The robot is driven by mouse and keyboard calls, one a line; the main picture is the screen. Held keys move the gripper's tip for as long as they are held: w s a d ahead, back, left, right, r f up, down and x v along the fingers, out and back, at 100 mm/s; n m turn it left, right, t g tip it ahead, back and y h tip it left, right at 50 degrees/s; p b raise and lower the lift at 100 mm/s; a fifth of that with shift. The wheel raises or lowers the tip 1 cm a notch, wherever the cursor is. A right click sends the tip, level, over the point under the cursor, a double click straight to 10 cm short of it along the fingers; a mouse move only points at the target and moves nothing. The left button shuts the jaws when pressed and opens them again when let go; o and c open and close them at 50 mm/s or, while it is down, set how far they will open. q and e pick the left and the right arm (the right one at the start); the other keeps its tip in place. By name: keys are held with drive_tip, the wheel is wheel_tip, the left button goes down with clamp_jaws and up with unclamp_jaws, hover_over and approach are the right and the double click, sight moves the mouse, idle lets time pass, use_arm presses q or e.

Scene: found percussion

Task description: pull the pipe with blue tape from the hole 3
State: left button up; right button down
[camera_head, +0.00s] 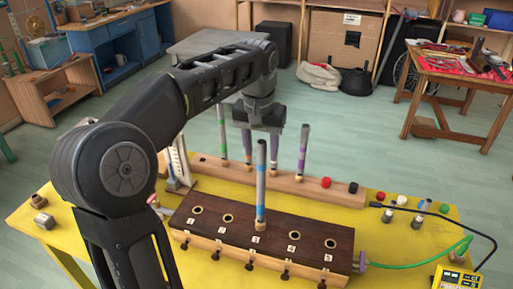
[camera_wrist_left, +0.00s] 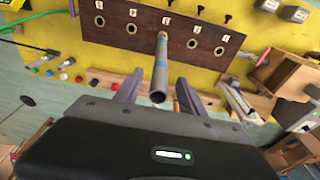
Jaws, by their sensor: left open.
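The grey pipe with blue tape (camera_head: 261,185) stands upright in the middle hole, hole 3, of the dark wooden block (camera_head: 317,239). In the left wrist view the pipe (camera_wrist_left: 160,66) points toward the camera, its open end between my fingers. In the left wrist view my left gripper (camera_wrist_left: 157,88) is open, one finger on each side of the pipe with gaps. The block's other holes look empty. My right gripper is not in view.
Behind the block, a wooden rail (camera_head: 205,162) holds upright pipes, including a green-taped one (camera_head: 223,130) and a purple-taped one (camera_head: 303,150). Red (camera_head: 326,183) and black (camera_head: 353,187) caps sit at its right. A green cable (camera_head: 440,252) and yellow meter (camera_head: 456,277) lie at right.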

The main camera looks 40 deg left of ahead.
use_arm(q)
drive_tip(key=shift+w+f+b, duration=0.2)
drive_tip(key=shift+f, duration=0.3)
drive_tip(key=shift+w+f+b, duration=0.15)
drive_tip(key=shift+f, duration=0.55)
drive_tip(key=shift+s+b, duration=0.2)
drive_tip(key=shift+b, duration=0.2)
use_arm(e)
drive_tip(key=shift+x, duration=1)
use_arm(q)
drive_tip(key=shift+w, duration=0.1)
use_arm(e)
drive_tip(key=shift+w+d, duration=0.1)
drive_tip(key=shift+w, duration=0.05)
use_arm(q)
clamp_jaws()
drive_tip(key=shift+r, duration=0.1)
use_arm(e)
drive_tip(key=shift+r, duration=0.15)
